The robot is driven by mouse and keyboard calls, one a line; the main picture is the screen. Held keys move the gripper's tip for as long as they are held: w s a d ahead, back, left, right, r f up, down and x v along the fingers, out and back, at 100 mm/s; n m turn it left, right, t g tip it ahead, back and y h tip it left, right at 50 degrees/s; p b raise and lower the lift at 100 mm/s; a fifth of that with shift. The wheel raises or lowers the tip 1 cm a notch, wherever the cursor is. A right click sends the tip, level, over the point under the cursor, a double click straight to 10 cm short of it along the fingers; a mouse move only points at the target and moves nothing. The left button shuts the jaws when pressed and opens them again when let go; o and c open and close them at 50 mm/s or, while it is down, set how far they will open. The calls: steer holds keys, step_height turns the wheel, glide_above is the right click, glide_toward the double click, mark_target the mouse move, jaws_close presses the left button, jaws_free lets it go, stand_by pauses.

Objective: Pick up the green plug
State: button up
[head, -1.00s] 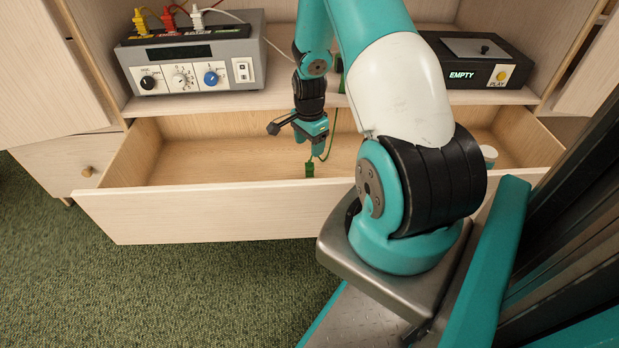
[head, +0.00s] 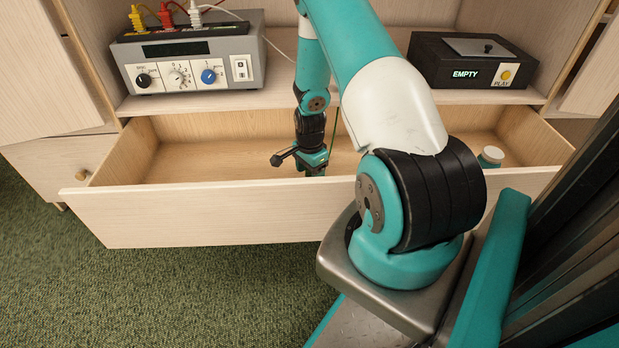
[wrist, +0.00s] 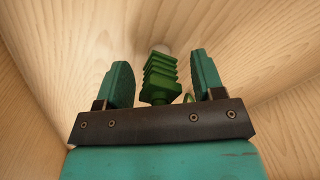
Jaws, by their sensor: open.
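The green plug (wrist: 159,78) has a ribbed body and shows in the wrist view between the two fingers of my gripper (wrist: 163,80). The fingers are apart, with a gap on each side of the plug, wider on the right. A bit of green cable (wrist: 188,98) shows beside the plug's near end. In the head view my gripper (head: 313,172) reaches down into the open drawer (head: 210,215). The plug is hidden there behind the drawer front and my gripper.
A grey device (head: 190,60) with yellow, red and white plugs stands on the shelf at the left. A black box (head: 473,62) reading EMPTY stands at the right. A white-capped teal container (head: 491,157) is in the drawer's right part. The drawer's left part is clear.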

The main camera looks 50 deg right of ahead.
steer(key=c, duration=1)
steer(key=shift+r, duration=0.1)
